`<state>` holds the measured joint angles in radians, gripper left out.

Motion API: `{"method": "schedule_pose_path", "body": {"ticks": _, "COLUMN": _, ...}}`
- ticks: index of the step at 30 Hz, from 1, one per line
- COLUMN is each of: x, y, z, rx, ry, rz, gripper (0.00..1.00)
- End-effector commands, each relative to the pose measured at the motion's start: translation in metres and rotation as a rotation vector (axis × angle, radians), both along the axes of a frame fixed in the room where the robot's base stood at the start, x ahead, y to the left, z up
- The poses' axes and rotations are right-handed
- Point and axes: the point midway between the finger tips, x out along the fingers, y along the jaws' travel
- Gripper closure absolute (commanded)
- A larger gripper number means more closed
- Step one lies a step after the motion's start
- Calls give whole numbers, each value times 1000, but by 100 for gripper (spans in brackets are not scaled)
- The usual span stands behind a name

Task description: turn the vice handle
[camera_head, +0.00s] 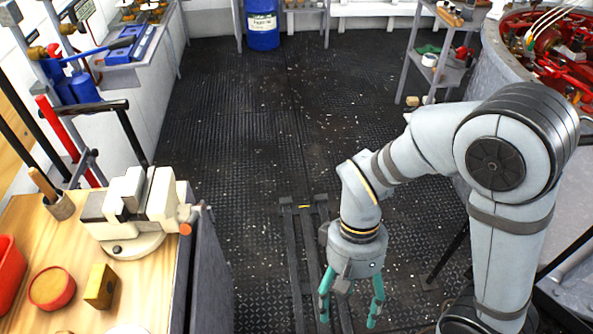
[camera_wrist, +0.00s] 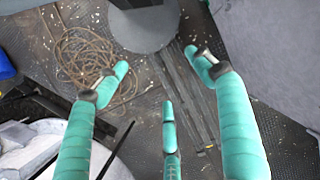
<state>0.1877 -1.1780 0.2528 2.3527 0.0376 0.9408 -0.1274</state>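A cream and grey vice (camera_head: 135,210) stands on the wooden bench top at the left in the head view. Its handle (camera_head: 186,229) shows as a short bar with an orange end at the vice's right side, by the bench edge. Much of the bar is hard to make out. My gripper (camera_head: 349,312) hangs well to the right of the vice and handle, over the dark floor, pointing down. Its teal fingers are spread and empty. In the wrist view my gripper (camera_wrist: 157,62) shows open fingers with only floor between them. I cannot make out the handle there.
A coiled rope (camera_wrist: 85,60) lies on the floor. Open floor (camera_head: 255,140) lies beyond; a shelf (camera_head: 435,70) stands at the right.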

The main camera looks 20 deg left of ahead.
Motion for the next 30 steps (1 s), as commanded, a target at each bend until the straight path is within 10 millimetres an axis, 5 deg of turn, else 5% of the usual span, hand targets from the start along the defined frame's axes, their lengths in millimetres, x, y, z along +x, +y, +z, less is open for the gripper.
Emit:
{"method": "schedule_pose_path", "body": {"ticks": 1, "x": 2, "y": 23, "z": 41, "rx": -5, "ry": 6, "rz": 9, "gripper": 36}}
{"method": "schedule_pose_path", "body": {"ticks": 9, "x": 9, "y": 158, "z": 118, "rx": 30, "ry": 56, "rz": -124, "gripper": 52}}
{"method": "schedule_pose_path", "body": {"ticks": 14, "x": 32, "y": 218, "z": 131, "rx": 87, "ry": 94, "rz": -300, "gripper": 61}}
{"method": "schedule_pose_path", "body": {"ticks": 19, "x": 85, "y": 265, "z": 126, "rx": 198, "ry": 138, "rz": -525, "gripper": 63}}
{"method": "schedule_pose_path", "body": {"ticks": 23, "x": 95, "y": 302, "z": 144, "rx": 287, "ry": 167, "rz": -578, "gripper": 63}}
{"method": "schedule_pose_path", "body": {"ticks": 30, "x": 82, "y": 315, "z": 133, "rx": 301, "ry": 196, "rz": -584, "gripper": 63}}
